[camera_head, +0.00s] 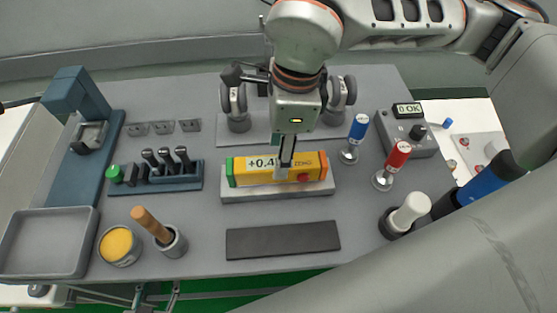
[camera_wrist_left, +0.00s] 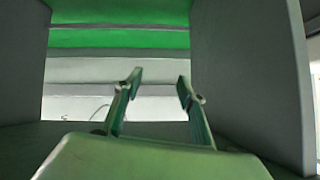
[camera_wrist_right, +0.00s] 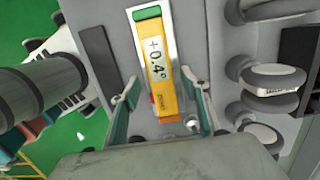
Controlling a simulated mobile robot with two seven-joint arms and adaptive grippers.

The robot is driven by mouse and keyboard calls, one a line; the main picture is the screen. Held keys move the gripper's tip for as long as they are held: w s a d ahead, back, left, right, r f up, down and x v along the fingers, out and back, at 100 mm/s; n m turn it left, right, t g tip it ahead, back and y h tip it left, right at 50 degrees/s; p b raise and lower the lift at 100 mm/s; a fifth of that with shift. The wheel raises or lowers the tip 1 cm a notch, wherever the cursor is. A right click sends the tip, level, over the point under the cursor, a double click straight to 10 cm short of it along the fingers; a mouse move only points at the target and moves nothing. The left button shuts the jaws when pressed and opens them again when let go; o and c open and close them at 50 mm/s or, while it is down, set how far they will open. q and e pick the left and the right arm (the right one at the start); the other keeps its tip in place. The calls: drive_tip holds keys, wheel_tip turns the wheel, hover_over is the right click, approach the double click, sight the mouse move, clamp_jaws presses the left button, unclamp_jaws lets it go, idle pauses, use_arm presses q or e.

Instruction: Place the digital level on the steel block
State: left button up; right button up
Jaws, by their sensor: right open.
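The yellow digital level (camera_head: 255,168) has a green left end, an orange right end and a display reading about +0.4. It lies lengthwise along the pale steel block (camera_head: 275,195) and appears to rest on its top. The right wrist view also shows the level (camera_wrist_right: 160,70) on the block (camera_wrist_right: 138,35). My right gripper (camera_head: 285,168) points down over the level's middle-right part. Its open fingers (camera_wrist_right: 158,80) stand on either side of the level, with gaps visible. My left gripper (camera_wrist_left: 158,85) is open and empty in the left wrist view, out of the head view.
A dark flat bar (camera_head: 283,240) lies in front of the block. Rollers on a stand (camera_head: 238,105) are behind. Blue (camera_head: 357,130) and red (camera_head: 397,158) handled tools stand right.

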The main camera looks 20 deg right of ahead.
wheel_tip(320, 180, up, 7)
drive_tip(key=shift+d+r+p, duration=0.15)
drive_tip(key=shift+d+p, duration=0.3)
drive_tip(key=shift+s, duration=0.1)
